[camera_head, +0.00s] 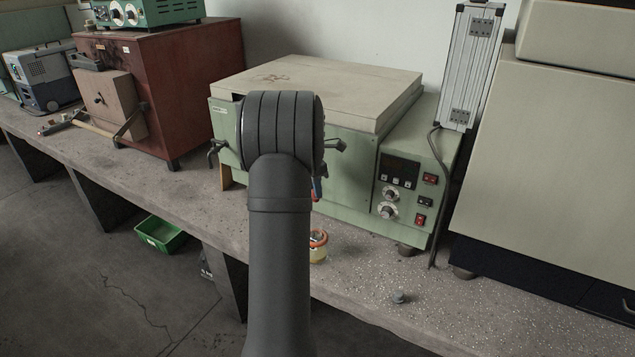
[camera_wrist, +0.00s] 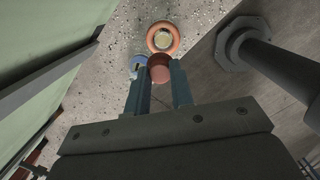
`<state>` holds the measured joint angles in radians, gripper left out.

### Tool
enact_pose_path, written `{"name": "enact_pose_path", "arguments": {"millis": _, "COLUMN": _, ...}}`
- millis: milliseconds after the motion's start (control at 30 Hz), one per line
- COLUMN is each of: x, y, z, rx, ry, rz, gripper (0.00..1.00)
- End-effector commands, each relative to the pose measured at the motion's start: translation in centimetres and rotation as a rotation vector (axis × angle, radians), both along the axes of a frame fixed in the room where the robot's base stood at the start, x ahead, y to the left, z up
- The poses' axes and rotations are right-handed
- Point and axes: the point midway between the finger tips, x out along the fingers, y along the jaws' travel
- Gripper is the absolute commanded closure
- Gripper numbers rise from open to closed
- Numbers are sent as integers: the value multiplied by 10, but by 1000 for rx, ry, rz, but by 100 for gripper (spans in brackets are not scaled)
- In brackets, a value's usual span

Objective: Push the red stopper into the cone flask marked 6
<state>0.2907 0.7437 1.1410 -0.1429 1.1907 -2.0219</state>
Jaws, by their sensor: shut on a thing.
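In the wrist view my gripper (camera_wrist: 160,84) is shut on the red stopper (camera_wrist: 159,70), held between the two blue-grey fingertips. A round vessel-like thing with an orange ring (camera_wrist: 162,38) and a pale yellowish middle lies just beyond the stopper in that view. It also shows on the bench in the head view (camera_head: 318,240), partly behind my arm. A smaller blue-rimmed round thing (camera_wrist: 137,63) shows beside the left finger and is partly hidden. No number 6 is readable, so I cannot tell which of these is the flask. In the head view my arm hides most of the gripper.
A green oven-like box (camera_head: 350,165) stands behind, with its control panel (camera_head: 400,185) to the right. A small grey piece (camera_head: 400,297) lies on the speckled bench (camera_head: 350,275). A large beige machine (camera_head: 560,150) stands at right. The bench's front edge is close.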

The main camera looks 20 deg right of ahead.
Motion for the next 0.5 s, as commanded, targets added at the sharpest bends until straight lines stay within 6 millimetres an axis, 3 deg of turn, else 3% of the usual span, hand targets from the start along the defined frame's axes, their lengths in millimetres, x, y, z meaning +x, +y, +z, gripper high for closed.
{"name": "enact_pose_path", "arguments": {"millis": 500, "x": -1, "y": 0, "z": -63, "rx": 0, "ry": 3, "rz": -1, "gripper": 100}}
